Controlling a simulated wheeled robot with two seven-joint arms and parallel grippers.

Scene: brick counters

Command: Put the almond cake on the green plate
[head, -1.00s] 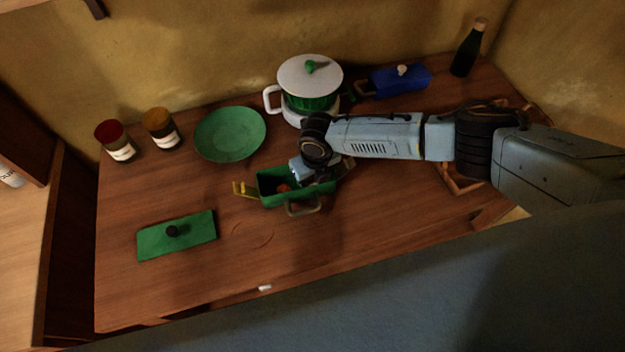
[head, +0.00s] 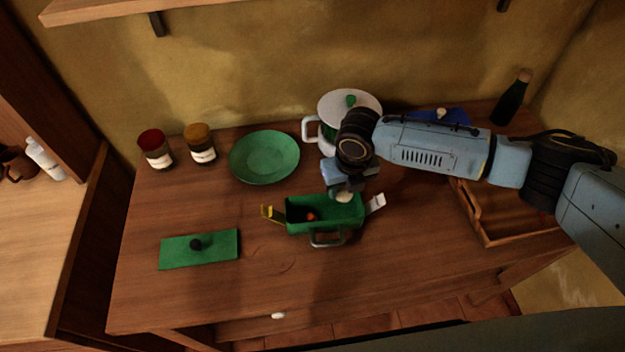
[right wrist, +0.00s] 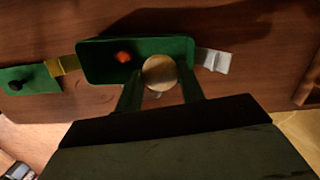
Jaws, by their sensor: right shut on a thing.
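The almond cake (right wrist: 160,73), round and pale brown, is held between the fingers of my right gripper (right wrist: 160,88). In the head view the cake (head: 371,197) shows as a small pale spot under my right gripper (head: 362,190), over the right end of an open green box (head: 325,219). The green plate (head: 264,157) lies on the counter to the left of the gripper and is empty. My left gripper is not in view.
A small orange-red thing (head: 311,216) is inside the green box. A green lid (head: 217,249) lies at left. Two jars (head: 155,149) stand left of the plate, a white-lidded pot (head: 349,104) right of it. A wooden tray (head: 487,242) is at right.

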